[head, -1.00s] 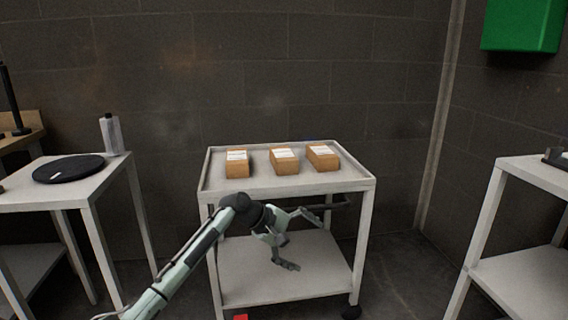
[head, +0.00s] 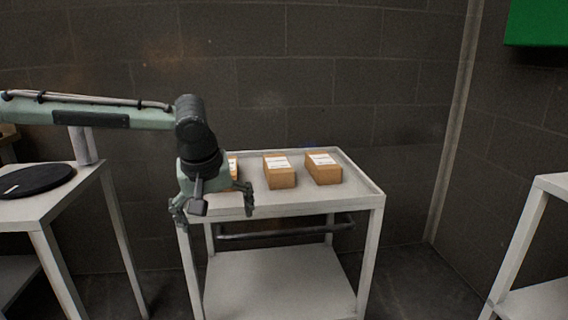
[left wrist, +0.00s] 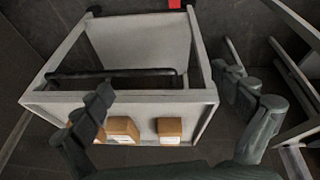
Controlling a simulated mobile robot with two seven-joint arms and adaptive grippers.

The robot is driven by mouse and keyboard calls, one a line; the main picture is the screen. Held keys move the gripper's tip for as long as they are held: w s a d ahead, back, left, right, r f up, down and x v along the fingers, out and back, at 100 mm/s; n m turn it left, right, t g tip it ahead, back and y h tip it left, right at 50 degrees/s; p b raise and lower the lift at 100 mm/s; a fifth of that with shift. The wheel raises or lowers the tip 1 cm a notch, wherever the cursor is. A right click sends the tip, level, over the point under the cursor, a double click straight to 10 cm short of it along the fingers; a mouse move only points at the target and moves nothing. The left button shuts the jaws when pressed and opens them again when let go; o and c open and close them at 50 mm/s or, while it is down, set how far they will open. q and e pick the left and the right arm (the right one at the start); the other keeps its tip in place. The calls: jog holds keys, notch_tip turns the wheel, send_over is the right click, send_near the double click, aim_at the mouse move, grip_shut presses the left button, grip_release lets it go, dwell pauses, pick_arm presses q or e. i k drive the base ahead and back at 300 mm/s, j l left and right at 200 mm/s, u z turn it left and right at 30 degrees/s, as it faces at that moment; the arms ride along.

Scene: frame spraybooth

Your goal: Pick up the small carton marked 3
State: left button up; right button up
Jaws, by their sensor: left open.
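Three small brown cartons with white labels stand in a row on the top of a light grey cart (head: 290,208): a left carton (head: 233,168), a middle carton (head: 280,172) and a right carton (head: 323,169). The label print is too small to read, so I cannot tell which is marked 3. My left gripper (head: 214,216) is open and empty at the cart's left front corner, in front of the left carton and hiding much of it. In the left wrist view its spread fingers (left wrist: 165,92) frame the cart; one covers part of a carton. My right gripper is out of view.
A side table (head: 40,210) with a black disc (head: 35,179) and a bottle partly hidden by my arm stands at left. Another light table (head: 552,182) is at right. The cart has a front handle bar (head: 285,232) and an empty lower shelf (head: 280,285). A block wall is behind.

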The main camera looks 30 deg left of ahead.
aim_at(279, 173)
jog(key=i+j, duration=0.2)
jog(key=i, duration=0.25)
jog(key=i+j, duration=0.25)
jog(key=i, duration=0.25)
jog(key=i+j, duration=0.2)
jog(key=i, duration=0.25)
